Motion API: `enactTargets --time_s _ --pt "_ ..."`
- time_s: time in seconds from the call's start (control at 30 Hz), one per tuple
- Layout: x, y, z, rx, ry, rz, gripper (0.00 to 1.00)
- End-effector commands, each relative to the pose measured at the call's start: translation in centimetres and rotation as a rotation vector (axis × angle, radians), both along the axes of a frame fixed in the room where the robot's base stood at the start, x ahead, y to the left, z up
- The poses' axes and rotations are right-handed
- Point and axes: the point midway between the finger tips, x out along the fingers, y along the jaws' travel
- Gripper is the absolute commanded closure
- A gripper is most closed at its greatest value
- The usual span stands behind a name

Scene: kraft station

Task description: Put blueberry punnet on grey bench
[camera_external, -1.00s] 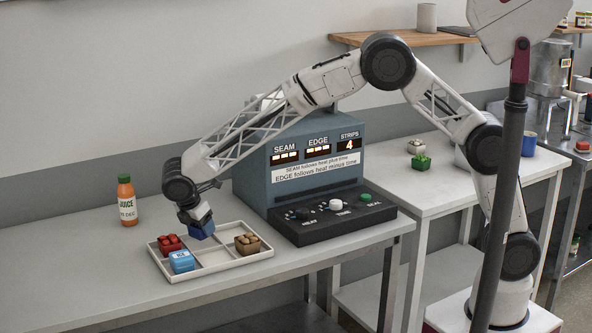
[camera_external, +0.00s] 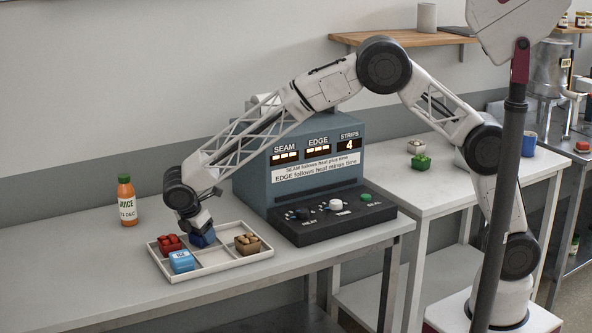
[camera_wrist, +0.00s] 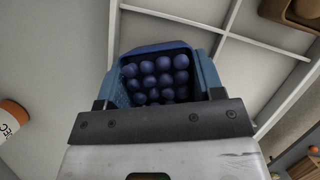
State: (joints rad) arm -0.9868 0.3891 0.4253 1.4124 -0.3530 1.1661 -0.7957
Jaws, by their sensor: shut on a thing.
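My gripper (camera_external: 200,228) is shut on the blueberry punnet (camera_external: 204,239), a small blue tub. In the wrist view the punnet (camera_wrist: 160,72) sits between my two fingers, with several dark blue berries inside. It is at the back middle part of a white divided tray (camera_external: 222,263), low among its walls; I cannot tell whether it touches the tray floor. The tray stands on the grey bench (camera_external: 90,275), a long pale grey top along the wall.
The tray also holds a red punnet (camera_external: 170,243), a light-blue tub (camera_external: 182,262) and a brown punnet (camera_external: 247,244). A juice bottle (camera_external: 126,200) stands behind left. A sealing machine (camera_external: 315,190) stands to the right. The bench's left part is clear.

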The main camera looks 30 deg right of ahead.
Motion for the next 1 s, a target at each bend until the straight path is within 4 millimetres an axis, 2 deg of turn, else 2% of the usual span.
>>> enactTargets --time_s 0.4,0.43,0.6,0.83,1.0 --pt "0.00 0.00 -0.55 0.000 0.000 0.000 0.67" --pt "0.01 0.01 -0.56 0.000 0.000 0.000 0.37" --pt "0.01 0.01 -0.54 0.000 0.000 0.000 0.11" --pt "-0.01 0.04 -0.45 0.000 0.000 0.000 0.09" --pt "-0.15 0.38 0.41 0.001 0.000 0.000 0.09"
